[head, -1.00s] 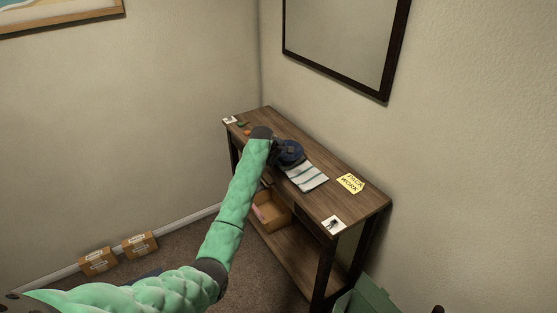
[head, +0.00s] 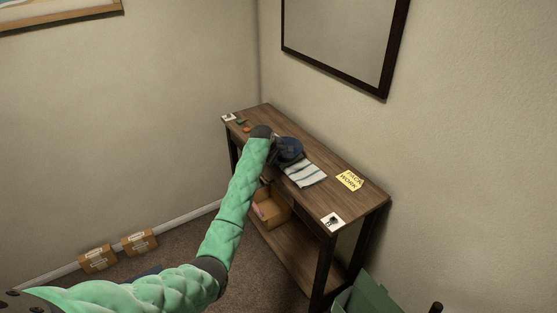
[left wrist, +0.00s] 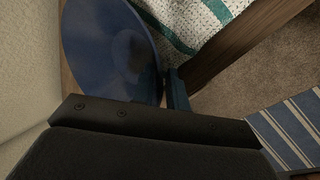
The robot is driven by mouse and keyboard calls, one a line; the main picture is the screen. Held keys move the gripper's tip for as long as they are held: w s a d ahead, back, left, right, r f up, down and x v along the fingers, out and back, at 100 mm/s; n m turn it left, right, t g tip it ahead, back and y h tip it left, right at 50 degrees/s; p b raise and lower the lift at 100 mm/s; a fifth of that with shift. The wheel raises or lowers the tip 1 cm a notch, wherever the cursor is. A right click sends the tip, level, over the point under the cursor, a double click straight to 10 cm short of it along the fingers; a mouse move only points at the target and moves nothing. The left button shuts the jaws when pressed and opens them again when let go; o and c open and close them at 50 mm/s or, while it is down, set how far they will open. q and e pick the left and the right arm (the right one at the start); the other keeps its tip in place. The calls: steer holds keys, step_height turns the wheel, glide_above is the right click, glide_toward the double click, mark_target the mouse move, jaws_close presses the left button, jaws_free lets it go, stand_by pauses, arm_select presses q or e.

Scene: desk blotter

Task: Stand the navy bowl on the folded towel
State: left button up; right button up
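The navy bowl (head: 291,147) is at the far half of the wooden console table, just beyond the folded towel (head: 306,174), which is pale with dark stripes. In the left wrist view the bowl (left wrist: 100,45) fills the upper left, and the towel (left wrist: 185,22) shows white with green stripes beside it. My left gripper (head: 276,150) is at the bowl's near left side. One finger shows right beside the bowl's rim in the wrist view; the other finger is not clear, so I cannot tell whether it grips. My right gripper is not in view.
The table top (head: 318,202) also carries a yellow note (head: 350,181), a white picture card (head: 333,221) and small items at the far end. A cardboard box (head: 271,209) stands on the lower shelf. A green box (head: 368,299) is at the front right.

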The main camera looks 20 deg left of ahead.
arm_select(q)
steer(key=shift+s+a+f, duration=0.1)
steer(key=shift+f, duration=0.1)
steer(key=w+b+v, duration=0.1)
steer(key=b+v, duration=0.2)
steer(key=v, duration=0.9)
steer(key=s+d+f+m+g+y, duration=0.1)
steer(key=s+d+f+m, duration=0.3)
steer(key=s+f, duration=0.95)
steer(key=s+d+f+m+g, duration=0.1)
steer(key=s+d+f+m, duration=0.3)
steer(key=s+f, duration=0.95)
steer(key=s+d+f+m, duration=0.3)
steer(key=s+f, duration=0.2)
steer(key=s, duration=0.5)
steer(key=s+d+f+m+g, duration=0.1)
steer(key=s+d+f+m, duration=0.2)
steer(key=s+f, duration=0.3)
steer(key=s+d+f+m+g, duration=0.1)
steer(key=s+f, duration=0.5)
steer(key=s, duration=1)
steer(key=shift+d+m, duration=0.9)
steer(key=shift+d, duration=0.2)
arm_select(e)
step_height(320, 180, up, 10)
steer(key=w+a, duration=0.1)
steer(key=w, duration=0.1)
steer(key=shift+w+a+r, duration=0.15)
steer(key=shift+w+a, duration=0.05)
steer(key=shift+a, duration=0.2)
